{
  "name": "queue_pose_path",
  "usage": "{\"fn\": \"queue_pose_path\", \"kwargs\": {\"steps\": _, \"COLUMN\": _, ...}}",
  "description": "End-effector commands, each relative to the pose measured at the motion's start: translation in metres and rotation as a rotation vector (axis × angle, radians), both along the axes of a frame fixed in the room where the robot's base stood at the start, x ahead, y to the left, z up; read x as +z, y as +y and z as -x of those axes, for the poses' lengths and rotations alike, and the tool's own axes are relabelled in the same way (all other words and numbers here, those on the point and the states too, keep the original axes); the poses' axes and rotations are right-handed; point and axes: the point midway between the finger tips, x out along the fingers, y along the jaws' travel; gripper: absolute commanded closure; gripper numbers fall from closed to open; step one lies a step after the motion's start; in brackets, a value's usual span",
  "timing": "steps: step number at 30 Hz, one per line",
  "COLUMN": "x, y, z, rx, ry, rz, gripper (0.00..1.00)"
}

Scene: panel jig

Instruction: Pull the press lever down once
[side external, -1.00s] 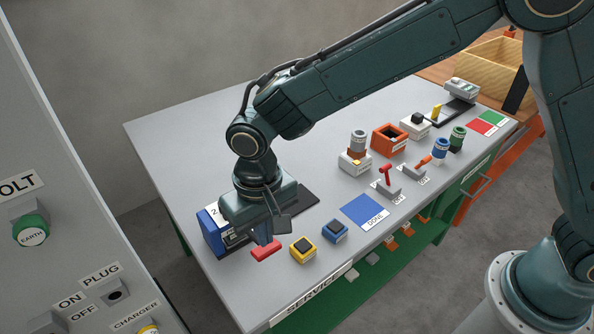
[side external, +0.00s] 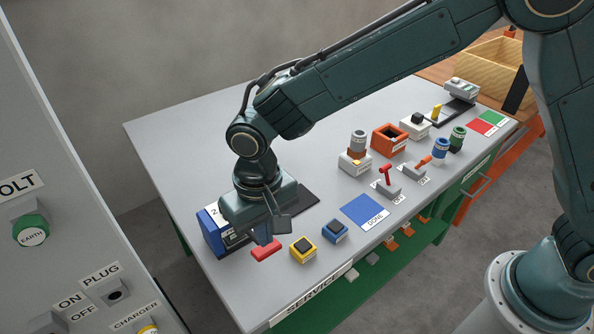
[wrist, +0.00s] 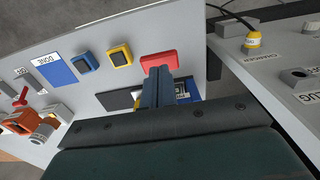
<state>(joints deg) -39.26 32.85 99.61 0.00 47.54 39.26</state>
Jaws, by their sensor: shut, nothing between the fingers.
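The press (side external: 213,232) is a blue block with a white numbered label at the near left of the bench, largely hidden under my gripper. A red bar (side external: 266,250), apparently the lever's handle, sticks out at its front, low over the bench top. In the wrist view the red bar (wrist: 160,60) lies just beyond my fingertips. My gripper (side external: 265,238) points down with its fingers shut and empty, right at the red bar; it also shows in the wrist view (wrist: 157,72). I cannot tell whether the fingertips touch the bar.
A yellow button box (side external: 303,250) and a blue button box (side external: 335,232) stand right of the bar. A grey control panel (side external: 60,180) stands at left.

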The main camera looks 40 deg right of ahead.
Motion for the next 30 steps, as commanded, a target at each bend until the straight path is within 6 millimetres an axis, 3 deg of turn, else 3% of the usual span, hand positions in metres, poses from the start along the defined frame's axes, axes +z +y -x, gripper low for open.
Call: {"fn": "queue_pose_path", "kwargs": {"steps": 30, "x": -0.026, "y": 0.0, "z": 0.0, "rx": 0.0, "ry": 0.001, "rz": 0.001, "gripper": 1.0}}
